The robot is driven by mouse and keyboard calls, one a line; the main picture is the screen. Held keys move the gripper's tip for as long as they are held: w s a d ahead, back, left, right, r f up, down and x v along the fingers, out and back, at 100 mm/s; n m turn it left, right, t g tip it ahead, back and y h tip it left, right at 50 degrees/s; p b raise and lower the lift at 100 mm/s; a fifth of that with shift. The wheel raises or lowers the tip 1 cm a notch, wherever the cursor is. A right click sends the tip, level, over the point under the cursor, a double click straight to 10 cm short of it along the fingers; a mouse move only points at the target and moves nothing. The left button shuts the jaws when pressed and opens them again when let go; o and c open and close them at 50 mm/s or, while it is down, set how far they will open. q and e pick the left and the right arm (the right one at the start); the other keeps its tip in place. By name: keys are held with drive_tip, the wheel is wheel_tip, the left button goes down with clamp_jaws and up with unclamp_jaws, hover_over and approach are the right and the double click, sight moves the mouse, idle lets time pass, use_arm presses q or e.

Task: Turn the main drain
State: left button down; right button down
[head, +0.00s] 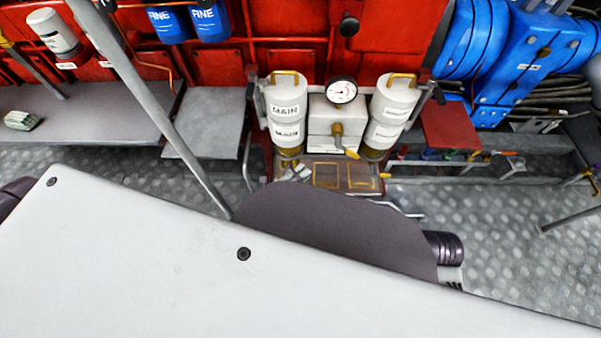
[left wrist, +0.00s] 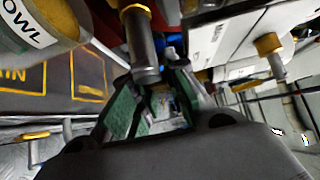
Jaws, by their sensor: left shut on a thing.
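In the head view, two white filter canisters stand on the red wall. The left canister (head: 286,108) is labelled MAIN and has a brass bottom. In the left wrist view, my left gripper (left wrist: 160,92) has its green-padded fingers closed around the lower end of a dark grey cylindrical fitting (left wrist: 141,45) with yellow and brass parts. I take this fitting to be the main drain, but its label is not readable. The exact contact is partly hidden by the fingers. In the head view my white arm covers the gripper's fingers. My right gripper is not in view.
A gauge (head: 342,91) sits between the canisters, with a brass valve and yellow lever (head: 346,152) below it. The right canister (head: 391,115) is close by. Blue machinery (head: 515,55) is at the right. A grey bench (head: 90,115) runs left. The patterned floor (head: 480,215) is open at right.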

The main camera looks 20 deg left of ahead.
use_arm(q)
drive_tip(key=shift+f, duration=0.1)
drive_tip(key=c, duration=1.4)
unclamp_jaws()
drive_tip(key=shift+s, duration=0.15)
drive_tip(key=shift+v, duration=5.85)
drive_tip(key=shift+a, duration=0.1)
